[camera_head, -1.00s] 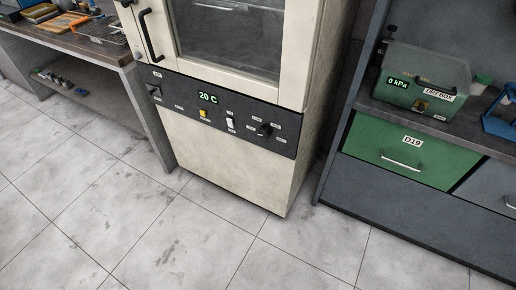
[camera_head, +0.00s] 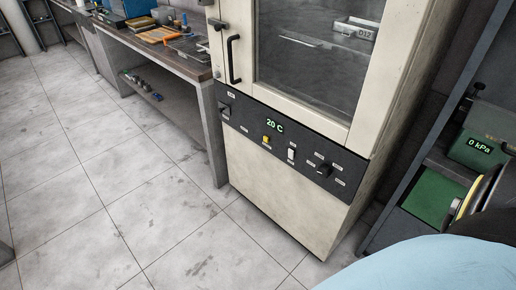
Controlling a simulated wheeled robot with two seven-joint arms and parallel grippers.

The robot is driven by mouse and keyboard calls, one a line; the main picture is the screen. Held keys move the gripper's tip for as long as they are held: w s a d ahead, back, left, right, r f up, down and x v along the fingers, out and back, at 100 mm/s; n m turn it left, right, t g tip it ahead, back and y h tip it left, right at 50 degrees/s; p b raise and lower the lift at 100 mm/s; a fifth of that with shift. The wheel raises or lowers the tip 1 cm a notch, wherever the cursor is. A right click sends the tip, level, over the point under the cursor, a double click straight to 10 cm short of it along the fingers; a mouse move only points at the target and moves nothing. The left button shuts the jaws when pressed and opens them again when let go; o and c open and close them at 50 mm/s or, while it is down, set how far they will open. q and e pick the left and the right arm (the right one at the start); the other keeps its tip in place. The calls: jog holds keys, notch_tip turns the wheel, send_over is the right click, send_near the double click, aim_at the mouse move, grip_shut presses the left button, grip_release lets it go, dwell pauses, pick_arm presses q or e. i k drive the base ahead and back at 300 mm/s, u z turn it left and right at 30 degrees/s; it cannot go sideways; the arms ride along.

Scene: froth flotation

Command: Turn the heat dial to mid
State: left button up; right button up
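A cream oven cabinet (camera_head: 281,188) stands ahead with a dark control panel (camera_head: 243,117) under its glass door. The display (camera_head: 274,124) reads 20 C in green. A black knob (camera_head: 323,170) at the panel's right has several small labels around it and looks like the heat dial. Its labels and exact pointing are too small to read. A white switch (camera_head: 291,154), a yellow switch (camera_head: 266,140) and another black control (camera_head: 224,111) sit to its left. Neither of my grippers is in view, and nothing touches the panel.
The oven door (camera_head: 310,60) is shut, with a D12 label visible behind its glass. A workbench (camera_head: 180,50) with tools stands at the left. A shelf unit with a green box (camera_head: 478,140) reading 0 kPa stands at the right. The tiled floor (camera_head: 110,200) before the oven is clear.

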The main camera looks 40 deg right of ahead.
aim_at(324, 172)
jog(key=u, duration=0.4)
jog(key=i, duration=1.1)
jog(key=z, duration=2.05)
